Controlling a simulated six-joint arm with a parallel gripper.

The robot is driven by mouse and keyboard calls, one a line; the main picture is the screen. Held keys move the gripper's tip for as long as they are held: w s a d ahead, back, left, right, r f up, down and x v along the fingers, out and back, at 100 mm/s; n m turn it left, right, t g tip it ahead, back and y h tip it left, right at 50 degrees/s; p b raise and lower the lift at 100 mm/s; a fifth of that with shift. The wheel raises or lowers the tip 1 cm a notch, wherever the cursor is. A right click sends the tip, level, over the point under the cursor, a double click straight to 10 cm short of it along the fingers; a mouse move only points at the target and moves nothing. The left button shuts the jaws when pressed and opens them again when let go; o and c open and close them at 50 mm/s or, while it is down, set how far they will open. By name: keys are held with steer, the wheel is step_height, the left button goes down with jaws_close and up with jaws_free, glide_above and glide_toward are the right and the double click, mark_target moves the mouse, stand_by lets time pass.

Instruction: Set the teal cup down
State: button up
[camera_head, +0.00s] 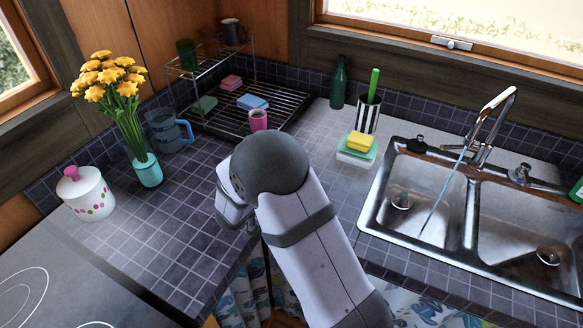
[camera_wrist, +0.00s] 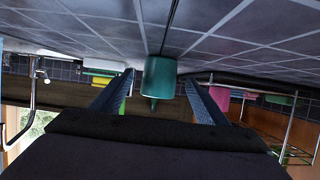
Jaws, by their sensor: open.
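The teal cup (camera_wrist: 160,72) shows in the wrist view, which is upside down. It stands at the tiled counter, between the two fingers of my gripper (camera_wrist: 159,80). The fingers are apart, with a visible gap on each side of the cup, so my gripper is open around it. In the head view my arm hides the cup and the fingertips. I cannot tell whether the cup's base fully touches the tiles.
A wire rack (camera_head: 245,108) with a pink cup (camera_head: 258,120) and sponges stands behind. A blue pitcher (camera_head: 166,131), flower vase (camera_head: 148,172) and white jar (camera_head: 86,194) stand left. The sink (camera_head: 400,200) is at right. Tiles (camera_head: 185,215) left of my arm are clear.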

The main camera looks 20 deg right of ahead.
steer(key=shift+x, duration=1.5)
steer(key=c, duration=1.3)
steer(key=shift+r, duration=0.15)
steer(key=shift+c, duration=0.2)
step_height(320, 180, up, 10)
